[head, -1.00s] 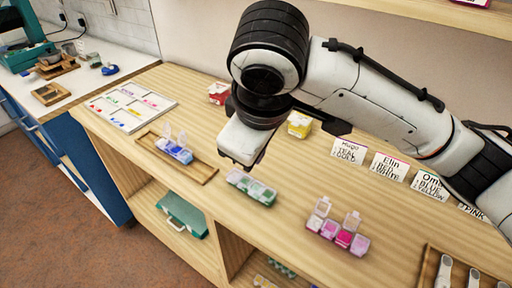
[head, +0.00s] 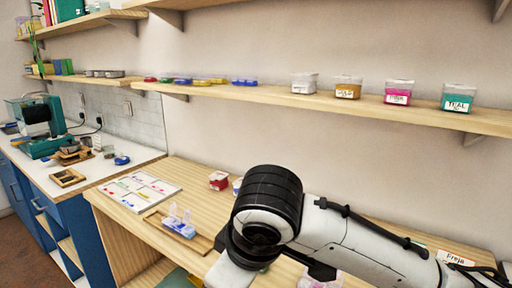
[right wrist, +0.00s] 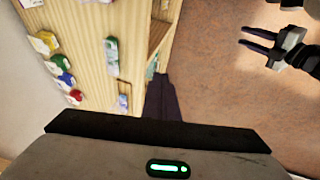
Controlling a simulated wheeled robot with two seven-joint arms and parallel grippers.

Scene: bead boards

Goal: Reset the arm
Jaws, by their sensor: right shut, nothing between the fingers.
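My right arm reaches in from the right over the wooden table in the head view. Its gripper (right wrist: 162,82) shows in the right wrist view as dark fingers closed together, with nothing between them, beside the table's edge. In the head view the fingertips are out of sight below the white hand. My left gripper (right wrist: 258,40) shows at the upper right of the right wrist view, over the brown floor, its two dark fingers apart and empty.
A white bead board (head: 141,191) and a wooden tray (head: 178,231) with a blue lidded box (head: 180,222) lie left of my arm. A green box (right wrist: 111,55) and several jars stand on the table. A wall shelf (head: 340,102) holds more jars.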

